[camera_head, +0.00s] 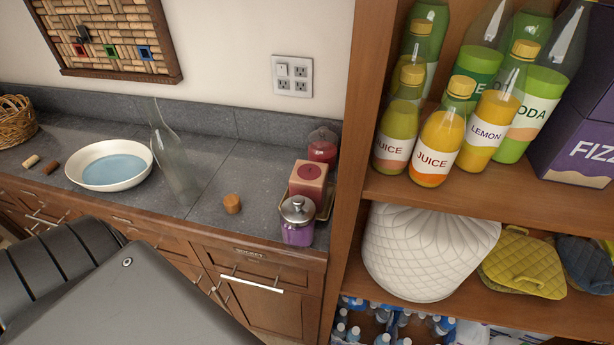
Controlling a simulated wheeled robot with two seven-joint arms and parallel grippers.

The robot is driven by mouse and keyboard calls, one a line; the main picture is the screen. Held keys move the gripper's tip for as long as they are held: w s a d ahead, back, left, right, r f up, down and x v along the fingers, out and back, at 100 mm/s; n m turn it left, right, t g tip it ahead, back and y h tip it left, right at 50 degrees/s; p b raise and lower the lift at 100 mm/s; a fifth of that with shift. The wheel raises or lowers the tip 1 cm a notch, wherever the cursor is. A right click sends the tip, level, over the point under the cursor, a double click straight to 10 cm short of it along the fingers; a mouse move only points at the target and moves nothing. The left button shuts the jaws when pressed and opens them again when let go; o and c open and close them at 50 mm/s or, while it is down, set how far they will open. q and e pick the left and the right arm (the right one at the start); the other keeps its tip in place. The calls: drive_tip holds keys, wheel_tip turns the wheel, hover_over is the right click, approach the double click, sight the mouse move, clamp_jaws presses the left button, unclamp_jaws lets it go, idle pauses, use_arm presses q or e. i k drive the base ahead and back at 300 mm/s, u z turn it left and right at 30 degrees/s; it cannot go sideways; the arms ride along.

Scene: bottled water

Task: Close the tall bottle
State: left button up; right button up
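A tall clear glass bottle (174,160) stands upright on the dark stone counter (215,160), its narrow neck pointing up. I see no stopper in its mouth. A short brown cork (232,203) stands on the counter to the right of the bottle, near the front edge and apart from it. Two small corks, one tan (31,161) and one dark brown (51,167), lie at the counter's left. Part of my own dark body covers the lower left. Neither gripper shows.
A white bowl (82,179) with a blue inside sits left of the bottle. Jars, one with purple contents (298,226), and a pinkish block (308,180) stand right of the cork. A wooden shelf (520,211) with juice bottles rises at right.

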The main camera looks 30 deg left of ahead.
sight(167, 147)
drive_tip(key=z, duration=1.9)
drive_tip(key=k, duration=2.5)
drive_tip(key=u, duration=2.25)
